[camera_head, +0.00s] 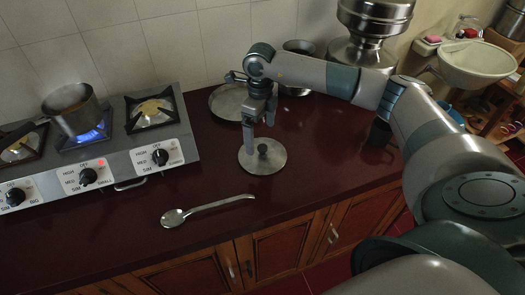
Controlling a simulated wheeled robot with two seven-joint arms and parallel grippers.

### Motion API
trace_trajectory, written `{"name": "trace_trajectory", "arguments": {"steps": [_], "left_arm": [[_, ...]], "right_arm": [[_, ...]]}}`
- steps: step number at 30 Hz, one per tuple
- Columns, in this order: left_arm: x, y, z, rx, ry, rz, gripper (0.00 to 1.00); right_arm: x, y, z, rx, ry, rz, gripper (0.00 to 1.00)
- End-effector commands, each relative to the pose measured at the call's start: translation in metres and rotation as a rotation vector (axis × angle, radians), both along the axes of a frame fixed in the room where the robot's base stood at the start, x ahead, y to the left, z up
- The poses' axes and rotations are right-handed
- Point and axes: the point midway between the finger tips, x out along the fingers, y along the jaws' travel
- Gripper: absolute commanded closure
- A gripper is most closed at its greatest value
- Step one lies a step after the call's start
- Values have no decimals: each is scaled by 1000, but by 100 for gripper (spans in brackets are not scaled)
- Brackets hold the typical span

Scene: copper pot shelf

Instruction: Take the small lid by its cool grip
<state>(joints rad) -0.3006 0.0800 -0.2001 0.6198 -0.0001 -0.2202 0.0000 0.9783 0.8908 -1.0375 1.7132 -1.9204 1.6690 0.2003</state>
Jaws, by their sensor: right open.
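The small lid (251,163) is a flat round grey metal disc lying on the dark red counter. Its short dark knob (262,149) stands up near the middle. My right gripper (259,132) points down over the lid, open, with its fingers spread. One finger appears just left of the knob and the other higher, to the right. I cannot tell whether a finger touches the lid. Nothing is held. My left gripper is out of view.
A gas stove (100,160) stands left, with a pot (72,108) over a lit blue flame. A metal spoon (205,209) lies in front. A round tray (228,101), a dark pot (299,47) and a large steel vessel (368,50) stand behind. The front-right counter is clear.

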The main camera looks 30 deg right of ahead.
Motion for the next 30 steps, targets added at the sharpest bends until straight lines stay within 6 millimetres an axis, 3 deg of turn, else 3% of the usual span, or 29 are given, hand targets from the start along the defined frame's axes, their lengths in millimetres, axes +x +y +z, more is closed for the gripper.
{"name": "trace_trajectory", "arguments": {"steps": [6,20,30], "left_arm": [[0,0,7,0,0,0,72],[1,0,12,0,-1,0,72],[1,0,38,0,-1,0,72]], "right_arm": [[0,0,-15,0,-1,0,3],[-2,0,-20,0,1,0,3],[-8,-2,-54,0,4,-1,3]]}}
